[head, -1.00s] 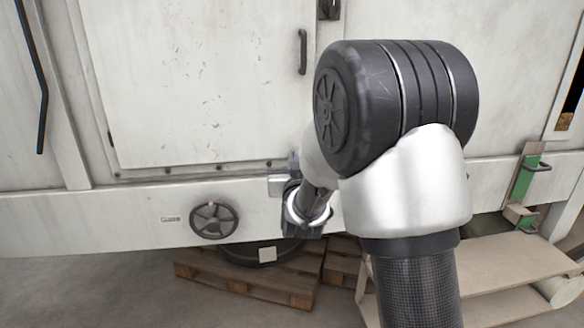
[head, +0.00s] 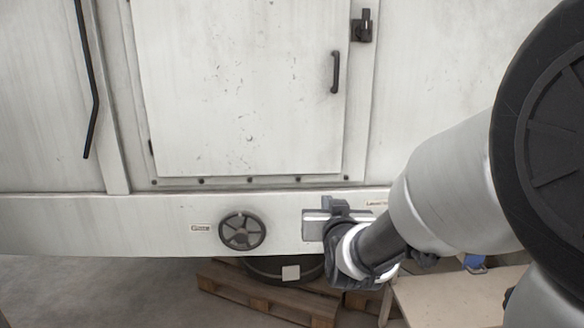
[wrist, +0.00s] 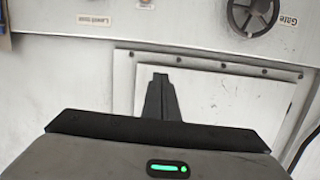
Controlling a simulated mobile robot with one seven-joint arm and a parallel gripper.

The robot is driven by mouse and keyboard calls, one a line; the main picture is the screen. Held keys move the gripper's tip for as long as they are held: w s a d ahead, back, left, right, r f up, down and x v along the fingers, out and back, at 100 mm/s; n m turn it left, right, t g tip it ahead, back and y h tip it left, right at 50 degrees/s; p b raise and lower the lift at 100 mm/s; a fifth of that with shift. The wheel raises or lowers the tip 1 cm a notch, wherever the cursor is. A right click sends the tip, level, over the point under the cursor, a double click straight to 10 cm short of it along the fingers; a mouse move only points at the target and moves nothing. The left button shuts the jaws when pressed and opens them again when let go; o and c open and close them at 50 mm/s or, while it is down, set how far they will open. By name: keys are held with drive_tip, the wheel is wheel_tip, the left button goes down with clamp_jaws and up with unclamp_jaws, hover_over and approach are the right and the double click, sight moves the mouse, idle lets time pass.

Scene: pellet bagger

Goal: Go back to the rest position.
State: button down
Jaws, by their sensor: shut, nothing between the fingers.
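My gripper (wrist: 160,80) is shut and empty in the wrist view, its dark fingers together in front of the pale machine door. In the head view my arm comes in from the right, bent, with its wrist end in front of the machine's lower beam. The fingers cannot be made out clearly there. The black handwheel (head: 242,231) is on the beam, left of my wrist and apart from it. It also shows at the top right of the wrist view (wrist: 253,15), beside a "Gate" label.
The machine's white door (head: 240,90) with a dark handle (head: 335,72) is shut. Below the beam, a dark round container (head: 268,270) stands on a wooden pallet (head: 255,295). A pale board (head: 455,300) lies under my arm at the right. The floor at the lower left is clear.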

drive_tip(key=s+d+f+g, duration=0.15)
drive_tip(key=s+g, duration=0.85)
drive_tip(key=s, duration=1.7)
wheel_tip(320, 180, up, 13)
drive_tip(key=s+p, duration=0.1)
drive_tip(key=p, duration=1.2)
drive_tip(key=shift+d+f+n+y, duration=0.15)
drive_tip(key=shift+d+n+y, duration=0.15)
drive_tip(key=shift+d+n, duration=0.15)
